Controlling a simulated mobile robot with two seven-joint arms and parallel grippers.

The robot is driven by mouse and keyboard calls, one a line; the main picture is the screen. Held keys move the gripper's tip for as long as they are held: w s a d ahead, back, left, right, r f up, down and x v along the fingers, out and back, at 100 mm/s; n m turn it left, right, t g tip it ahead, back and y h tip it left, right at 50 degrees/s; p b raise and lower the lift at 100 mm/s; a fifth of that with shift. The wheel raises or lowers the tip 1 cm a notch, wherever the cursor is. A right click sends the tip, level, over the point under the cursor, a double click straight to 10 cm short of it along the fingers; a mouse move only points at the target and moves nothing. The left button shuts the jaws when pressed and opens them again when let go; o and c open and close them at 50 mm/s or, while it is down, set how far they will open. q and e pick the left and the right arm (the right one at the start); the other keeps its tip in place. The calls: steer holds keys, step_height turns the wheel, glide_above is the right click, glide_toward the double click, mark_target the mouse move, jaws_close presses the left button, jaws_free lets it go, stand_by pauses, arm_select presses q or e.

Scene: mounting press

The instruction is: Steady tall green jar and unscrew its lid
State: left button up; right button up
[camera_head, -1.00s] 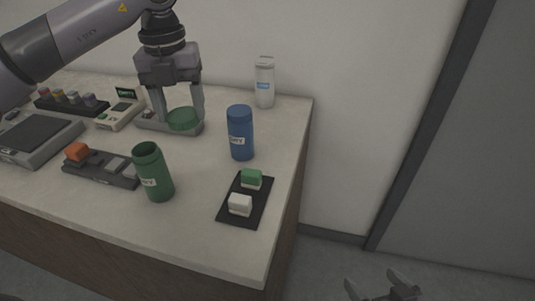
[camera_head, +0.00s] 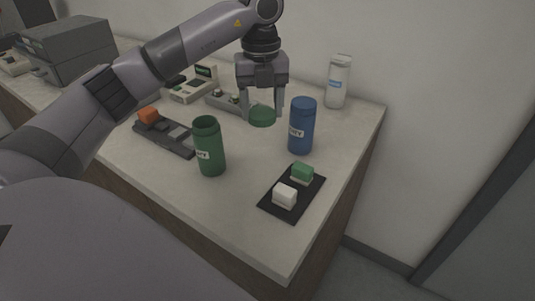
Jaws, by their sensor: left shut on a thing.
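The tall green jar (camera_head: 210,150) stands upright and open-topped near the front of the table, with a white label on its side. Its green lid (camera_head: 262,116) is off the jar, between the fingertips of my left gripper (camera_head: 262,112). That gripper points down behind and to the right of the jar, shut on the lid. The lid is at or just above the tabletop; I cannot tell if it touches. My right gripper is not in view.
A blue jar (camera_head: 301,126) stands right of the lid, and a clear container (camera_head: 338,82) behind it. A black tray (camera_head: 272,207) holds a green and a white block. A dark rack (camera_head: 184,147) with an orange block lies left of the green jar. A grey press-like box (camera_head: 75,50) stands far left.

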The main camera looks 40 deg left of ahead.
mark_target(263, 163)
arm_select(q)
step_height(263, 163, down, 12)
steer(key=shift+f, duration=0.1)
stand_by(0.4)
steer(key=shift+f, duration=0.2)
steer(key=o, duration=1.2)
steer(key=shift+c, duration=0.2)
steer(key=shift+r, duration=0.2)
steer(key=shift+r, duration=0.25)
step_height(263, 163, up, 12)
steer(key=shift+f, duration=0.2)
